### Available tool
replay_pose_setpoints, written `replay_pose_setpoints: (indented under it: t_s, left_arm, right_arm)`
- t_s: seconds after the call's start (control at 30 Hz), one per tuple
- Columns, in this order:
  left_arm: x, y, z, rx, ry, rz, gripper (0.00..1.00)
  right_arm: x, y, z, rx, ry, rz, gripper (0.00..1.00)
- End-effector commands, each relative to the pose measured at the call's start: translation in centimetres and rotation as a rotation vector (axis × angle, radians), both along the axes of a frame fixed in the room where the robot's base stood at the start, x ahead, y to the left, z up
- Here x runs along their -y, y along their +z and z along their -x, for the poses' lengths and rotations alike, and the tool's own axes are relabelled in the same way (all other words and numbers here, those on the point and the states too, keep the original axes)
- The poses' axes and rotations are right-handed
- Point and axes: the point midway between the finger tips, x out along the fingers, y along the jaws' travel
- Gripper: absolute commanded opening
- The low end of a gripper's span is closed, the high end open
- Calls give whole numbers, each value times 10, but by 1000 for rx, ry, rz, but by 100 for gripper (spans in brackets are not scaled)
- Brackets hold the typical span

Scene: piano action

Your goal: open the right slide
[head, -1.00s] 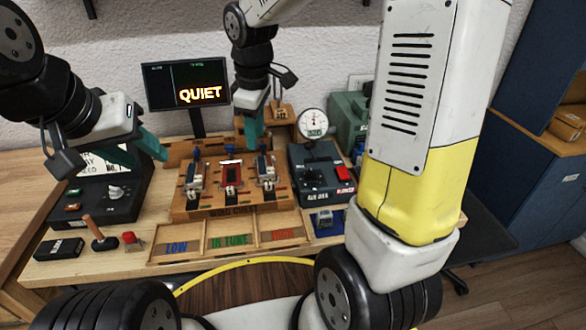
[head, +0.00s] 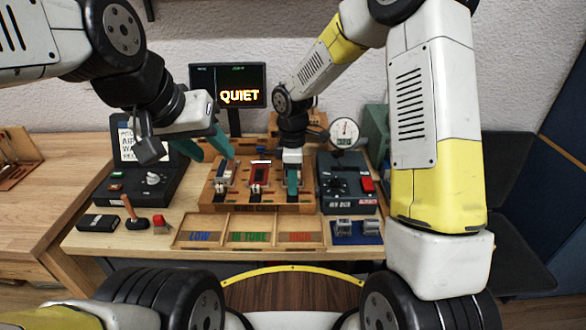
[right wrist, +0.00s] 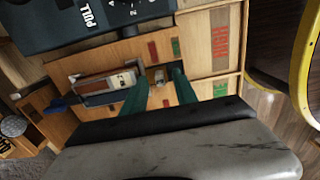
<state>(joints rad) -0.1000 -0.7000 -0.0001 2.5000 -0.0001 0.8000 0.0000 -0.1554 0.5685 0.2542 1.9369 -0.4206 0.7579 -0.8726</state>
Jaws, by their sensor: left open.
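The wooden block (head: 247,207) on the bench carries a left unit (head: 221,178), a red middle unit (head: 260,176) and the right slide, mostly hidden behind my right gripper in the head view. My right gripper (head: 293,182) points down over the block's right side. In the right wrist view its green fingers (right wrist: 156,90) are apart, with a small metal tab (right wrist: 159,76) between them. I cannot tell whether they touch it. The right slide's body (right wrist: 105,88) lies beside one finger. My left gripper (head: 213,150) is open and empty, above and left of the block.
The tray (head: 248,243) marked LOW, IN TUNE and red lettering lies in front. A black box with a dial and red button (head: 347,184) stands close on the right. A gauge (head: 343,132) and the QUIET screen (head: 228,85) stand behind. A wooden-handled tool (head: 131,211) stands front left.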

Motion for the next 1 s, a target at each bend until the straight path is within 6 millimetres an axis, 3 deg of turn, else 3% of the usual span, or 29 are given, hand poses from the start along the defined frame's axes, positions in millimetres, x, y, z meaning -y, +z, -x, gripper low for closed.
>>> replay_pose_setpoints:
  t_s: [0.3,0.5,1.0]
  left_arm:
    - [0,0,0,0,0,0,43]
    - [0,0,0,0,0,0,43]
    - [0,0,0,0,0,0,43]
  right_arm:
    - [0,-4,0,2,0,-1,35]
    - [0,-4,0,2,0,-1,0]
    - [0,-4,0,2,0,-1,0]
